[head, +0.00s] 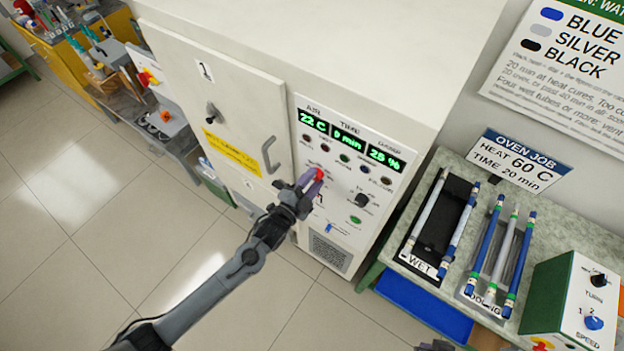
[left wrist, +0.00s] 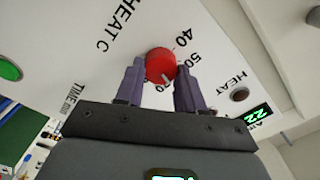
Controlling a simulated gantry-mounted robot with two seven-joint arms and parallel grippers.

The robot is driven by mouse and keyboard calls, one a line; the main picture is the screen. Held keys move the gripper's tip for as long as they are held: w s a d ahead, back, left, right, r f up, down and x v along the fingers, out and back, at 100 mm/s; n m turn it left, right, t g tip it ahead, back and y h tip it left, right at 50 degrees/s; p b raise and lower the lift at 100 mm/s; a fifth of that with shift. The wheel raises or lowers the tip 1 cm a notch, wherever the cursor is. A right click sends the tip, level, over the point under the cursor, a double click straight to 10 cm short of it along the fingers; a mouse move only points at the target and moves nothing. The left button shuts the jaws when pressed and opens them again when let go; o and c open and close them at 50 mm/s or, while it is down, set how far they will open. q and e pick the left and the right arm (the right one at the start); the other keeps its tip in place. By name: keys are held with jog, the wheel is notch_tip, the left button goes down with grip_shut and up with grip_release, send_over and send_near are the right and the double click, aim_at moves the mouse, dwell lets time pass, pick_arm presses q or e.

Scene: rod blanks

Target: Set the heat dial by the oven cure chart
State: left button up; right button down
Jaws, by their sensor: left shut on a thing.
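The red heat dial (left wrist: 160,64) sits on the oven's white front panel, with HEAT C and the numbers 40 and 50 printed around it. A third number is partly hidden. Its white mark points down towards the partly hidden number; the exact setting is unclear. My left gripper (left wrist: 160,88) is shut on the dial, one finger on each side; in the head view the dial (head: 319,174) shows red at the fingertips. The oven job card (head: 516,161) reads HEAT 60 C, TIME 20 min. The wall chart (head: 565,70) lists BLUE, SILVER, BLACK and is cut off.
The oven (head: 222,90) displays 22 C, 0 min and 25 %. Right of it, a bench (head: 590,225) holds a WET rack (head: 437,222), a second rack with several rods (head: 498,250), and a green speed box (head: 553,293). Open tiled floor lies left.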

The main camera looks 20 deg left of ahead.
pick_arm(q)
jog(key=m, duration=0.4)
jog(key=shift+m+p, duration=0.3)
jog(key=shift+m, duration=0.1)
jog(key=m, duration=0.3)
jog(key=shift+f+m+p, duration=0.1)
jog(key=shift+m+p, duration=0.2)
jog(key=m, duration=0.4)
jog(key=shift+p, duration=0.4)
jog(key=shift+f+m, duration=0.1)
jog(key=shift+m, duration=1.3)
jog(key=shift+p, duration=0.3)
jog(key=o, duration=1)
jog(key=shift+o, duration=0.2)
